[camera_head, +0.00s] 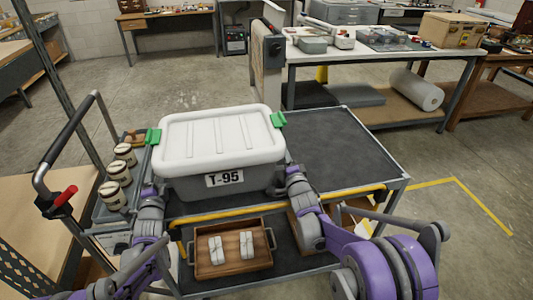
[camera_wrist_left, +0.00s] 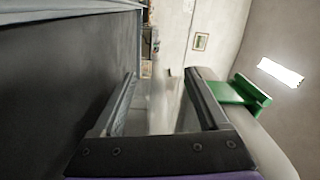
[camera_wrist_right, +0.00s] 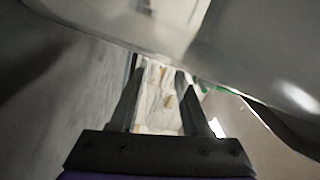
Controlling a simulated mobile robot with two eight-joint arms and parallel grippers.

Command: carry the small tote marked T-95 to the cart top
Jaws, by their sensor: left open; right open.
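The small tote marked T-95 (camera_head: 224,180) is grey with a white lid and green latches. It sits level on the left part of the dark cart top (camera_head: 335,150), its label facing me. My left gripper (camera_head: 152,188) is at the tote's left side, and my right gripper (camera_head: 293,172) is at its right side. In the left wrist view, the open left fingers (camera_wrist_left: 160,85) have nothing between them, with a green latch (camera_wrist_left: 238,93) beside them. In the right wrist view, the open right fingers (camera_wrist_right: 158,80) are empty, close to the pale tote wall (camera_wrist_right: 200,45).
A wooden tray (camera_head: 233,268) with two white packets lies on the cart's lower shelf. Several jars (camera_head: 118,172) stand left of the tote near a black push handle (camera_head: 70,140). The cart top right of the tote is clear. A loaded workbench (camera_head: 375,62) stands behind.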

